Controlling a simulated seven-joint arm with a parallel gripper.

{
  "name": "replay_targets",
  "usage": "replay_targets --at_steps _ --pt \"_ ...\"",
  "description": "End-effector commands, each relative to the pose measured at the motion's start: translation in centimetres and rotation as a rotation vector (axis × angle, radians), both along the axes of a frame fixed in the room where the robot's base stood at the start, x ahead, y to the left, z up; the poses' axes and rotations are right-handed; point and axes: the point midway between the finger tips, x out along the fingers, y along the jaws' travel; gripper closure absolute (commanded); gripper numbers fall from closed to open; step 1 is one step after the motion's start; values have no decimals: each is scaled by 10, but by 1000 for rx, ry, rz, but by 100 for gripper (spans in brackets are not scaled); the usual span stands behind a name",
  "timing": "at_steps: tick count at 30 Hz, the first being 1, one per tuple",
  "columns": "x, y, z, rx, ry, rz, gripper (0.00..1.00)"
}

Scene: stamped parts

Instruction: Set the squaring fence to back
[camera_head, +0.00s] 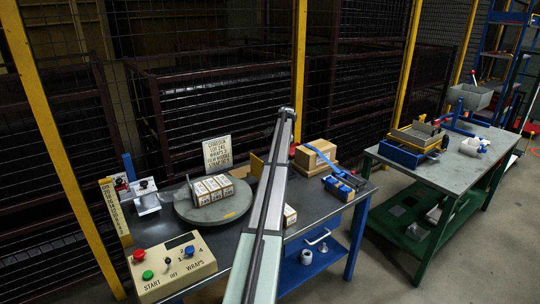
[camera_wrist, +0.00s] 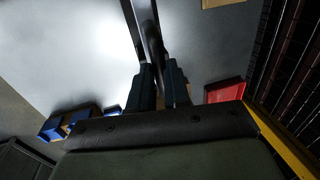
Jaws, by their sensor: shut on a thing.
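In the wrist view my gripper (camera_wrist: 163,70) has its two dark fingers closed on a dark upright bar (camera_wrist: 152,32). The bar runs up from between the fingers toward the top of the picture, over a bright grey surface. It may be part of the squaring fence, but I cannot tell for certain. In the head view my arm crosses the middle of the workbench (camera_head: 317,202), and my gripper is hidden there. I cannot pick out the fence or its front and back positions in the head view.
A round turntable (camera_head: 213,212) carries several small cartons (camera_head: 209,189). A control box (camera_head: 172,268) stands at the front left. A cardboard box (camera_head: 315,155) and a blue tool (camera_head: 342,186) are right of my arm. In the wrist view a red object (camera_wrist: 226,92) sits right of the fingers.

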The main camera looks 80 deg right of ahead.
Motion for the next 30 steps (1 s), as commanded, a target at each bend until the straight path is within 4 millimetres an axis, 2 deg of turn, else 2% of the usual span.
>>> replay_targets --at_steps 1,6,18,19,26,30 --pt "-6 -8 0 -1 1 -1 100" --pt "-16 -17 0 -1 0 -1 100" --pt "-20 -20 0 -5 2 -3 100" --pt "-20 -20 0 -6 3 -3 80" --pt "-18 -18 0 -3 2 -2 58" --pt "-18 -18 0 -2 1 -1 58"
